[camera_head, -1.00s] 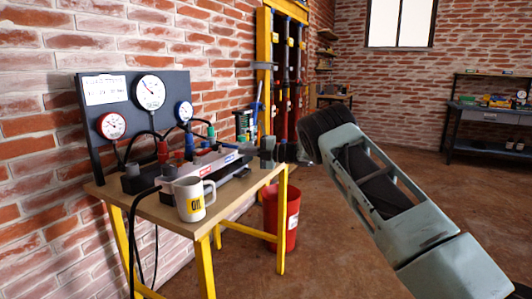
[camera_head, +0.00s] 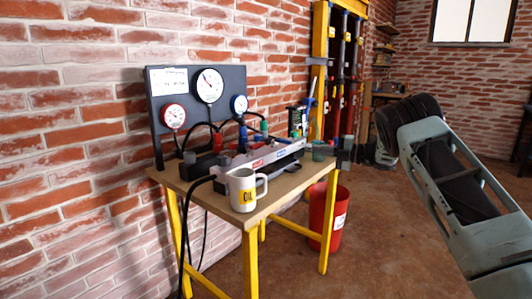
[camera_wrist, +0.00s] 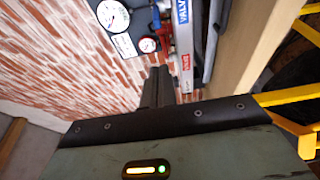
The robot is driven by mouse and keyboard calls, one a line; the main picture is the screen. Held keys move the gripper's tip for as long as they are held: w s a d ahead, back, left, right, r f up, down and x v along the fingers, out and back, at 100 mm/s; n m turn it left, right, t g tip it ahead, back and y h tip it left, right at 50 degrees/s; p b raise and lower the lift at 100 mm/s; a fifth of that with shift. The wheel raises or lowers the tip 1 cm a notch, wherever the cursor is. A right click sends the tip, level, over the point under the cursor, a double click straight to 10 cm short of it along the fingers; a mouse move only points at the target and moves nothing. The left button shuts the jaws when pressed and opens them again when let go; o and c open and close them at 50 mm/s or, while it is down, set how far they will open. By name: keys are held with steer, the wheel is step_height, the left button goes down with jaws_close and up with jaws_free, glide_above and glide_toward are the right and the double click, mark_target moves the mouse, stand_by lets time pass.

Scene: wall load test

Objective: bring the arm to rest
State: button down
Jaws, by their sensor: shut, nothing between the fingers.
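My arm comes in from the right in the head view, its pale grey-green link pointing back and left. In the wrist view my gripper (camera_wrist: 158,75) shows as two dark fingers held together. They are shut with nothing between them. Beyond the fingers are the brick wall and the test bench, seen tilted.
A yellow-legged bench (camera_head: 211,187) stands against the brick wall. It bears a gauge panel (camera_head: 155,92), a valve block (camera_head: 262,160) with hoses, and a white mug (camera_head: 243,192). A red bin (camera_head: 330,222) stands behind its right leg. The floor at right is open.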

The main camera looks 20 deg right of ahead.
step_height(320, 180, up, 5)
steer(key=w+d+m+t+h, duration=0.1)
steer(key=m+t+h, duration=0.4)
steer(key=m+h, duration=0.4)
steer(key=s+a+f+m+g+h, duration=0.1)
steer(key=s+a+f+m+g, duration=0.4)
steer(key=s, duration=0.8)
steer(key=s+a+f+m+g+h, duration=0.25)
steer(key=s+a+m+g, duration=0.35)
steer(key=s, duration=0.8)
steer(key=s+a+f+m+g+h, duration=0.1)
steer(key=s+a+f+m+g, duration=0.3)
steer(key=s+m, duration=0.65)
steer(key=s+a+n+g, duration=0.2)
steer(key=s+a+n, duration=0.9)
steer(key=s+a, duration=0.65)
step_height(320, 180, up, 21)
steer(key=w+p, duration=0.1)
steer(key=p, duration=1.9)
steer(key=shift+w+a+f+y, duration=0.2)
steer(key=shift+w+y, duration=0.1)
steer(key=shift+y, duration=0.05)
